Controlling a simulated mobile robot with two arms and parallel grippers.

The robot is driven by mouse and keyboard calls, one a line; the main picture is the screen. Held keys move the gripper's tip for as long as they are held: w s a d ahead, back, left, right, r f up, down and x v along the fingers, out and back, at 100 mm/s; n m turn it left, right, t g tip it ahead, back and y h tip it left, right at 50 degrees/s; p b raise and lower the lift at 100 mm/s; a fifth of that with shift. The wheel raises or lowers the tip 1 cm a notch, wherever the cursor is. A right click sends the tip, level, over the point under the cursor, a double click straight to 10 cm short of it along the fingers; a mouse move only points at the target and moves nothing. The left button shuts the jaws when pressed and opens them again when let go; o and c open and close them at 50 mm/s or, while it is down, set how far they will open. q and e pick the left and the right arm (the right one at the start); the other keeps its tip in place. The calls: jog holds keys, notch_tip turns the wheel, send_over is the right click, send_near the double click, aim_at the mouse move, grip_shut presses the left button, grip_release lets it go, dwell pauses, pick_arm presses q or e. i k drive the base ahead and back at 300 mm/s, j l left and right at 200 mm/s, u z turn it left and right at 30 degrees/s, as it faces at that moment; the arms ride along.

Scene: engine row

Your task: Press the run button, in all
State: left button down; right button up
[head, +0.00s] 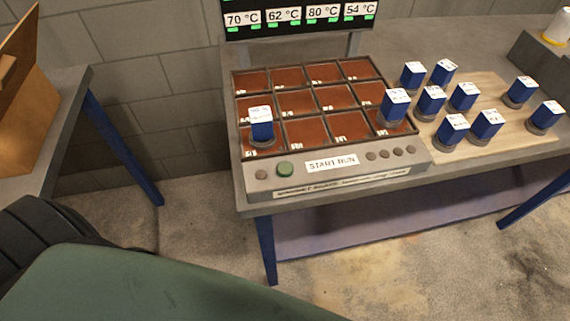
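The run button is a round green button (284,168) on the sloping front panel of a grey machine (438,178). It sits just left of a white label reading START RUN (331,163). A small dark knob (261,174) is to its left, and several more dark knobs (384,154) are right of the label. Nothing covers the button. I cannot tell whether it is pressed in. Neither of my grippers shows in the head view.
The machine's top has reddish-brown cells (297,101); blue white-topped pieces stand in the front-left cell (262,130) and at the right (393,107). Several more stand on a wooden board (489,84). A display (300,16) shows four temperatures. Another table (60,115) is left.

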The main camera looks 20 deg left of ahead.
aim_at(284, 169)
jog(key=l+u, duration=0.1)
jog(key=u, duration=0.65)
jog(key=l+u, duration=0.7)
jog(key=l, duration=0.15)
jog(key=k+l+u, duration=0.15)
jog(key=l+u, duration=0.2)
jog(key=k+l, duration=0.1)
jog(key=l, duration=0.2)
jog(key=k+l, duration=0.1)
jog(key=l, duration=0.25)
jog(key=k+l, duration=0.1)
jog(key=l, duration=0.2)
jog(key=u, duration=0.05)
